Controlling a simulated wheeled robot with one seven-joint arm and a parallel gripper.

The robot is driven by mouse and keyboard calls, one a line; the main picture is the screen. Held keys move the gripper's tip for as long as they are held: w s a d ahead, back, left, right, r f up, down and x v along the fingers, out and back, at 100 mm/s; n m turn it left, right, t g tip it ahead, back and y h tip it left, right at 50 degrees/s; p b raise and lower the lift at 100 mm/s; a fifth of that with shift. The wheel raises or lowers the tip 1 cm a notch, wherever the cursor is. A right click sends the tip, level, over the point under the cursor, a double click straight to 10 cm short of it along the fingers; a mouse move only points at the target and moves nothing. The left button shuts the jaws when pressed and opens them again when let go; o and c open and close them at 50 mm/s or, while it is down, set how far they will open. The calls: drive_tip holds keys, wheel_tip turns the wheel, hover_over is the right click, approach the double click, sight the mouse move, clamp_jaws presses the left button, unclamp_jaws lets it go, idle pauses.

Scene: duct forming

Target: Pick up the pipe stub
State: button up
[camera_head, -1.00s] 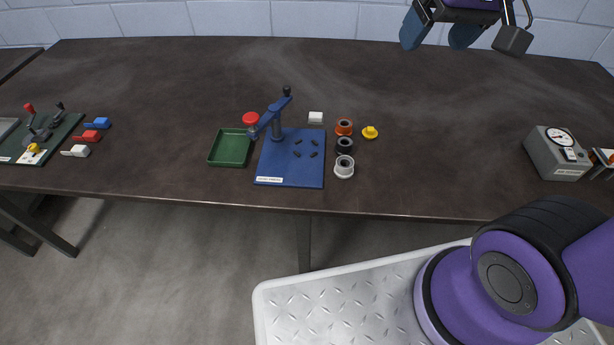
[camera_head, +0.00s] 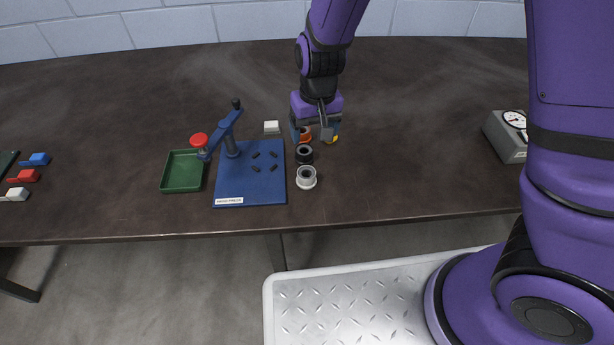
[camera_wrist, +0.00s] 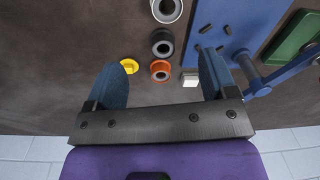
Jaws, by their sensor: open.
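Three short, hollow, ring-like pieces stand in a row beside the blue press board: an orange one (camera_head: 305,133), a black one (camera_head: 304,155) and a light grey one (camera_head: 306,178). I cannot tell which of them is the pipe stub. My gripper (camera_head: 311,138) points down over the far end of the row, its fingers partly hiding the orange piece. In the wrist view my gripper (camera_wrist: 165,62) is open and empty. The orange piece (camera_wrist: 160,70) shows between its fingers, with the black piece (camera_wrist: 162,42) and grey piece (camera_wrist: 166,8) beyond.
A yellow part (camera_wrist: 129,66) lies close beside the orange piece. The blue press (camera_head: 232,148) with its lever stands left, a green tray (camera_head: 182,185) beyond it. A white block (camera_head: 272,128) is nearby. A grey gauge box (camera_head: 506,138) stands right.

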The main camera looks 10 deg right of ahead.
hover_over(306, 173)
drive_tip(key=shift+h, duration=0.3)
wheel_tip(306, 173, down, 8)
drive_tip(key=shift+f, duration=3.35)
drive_tip(key=c, duration=1)
drive_tip(key=shift+r, duration=0.15)
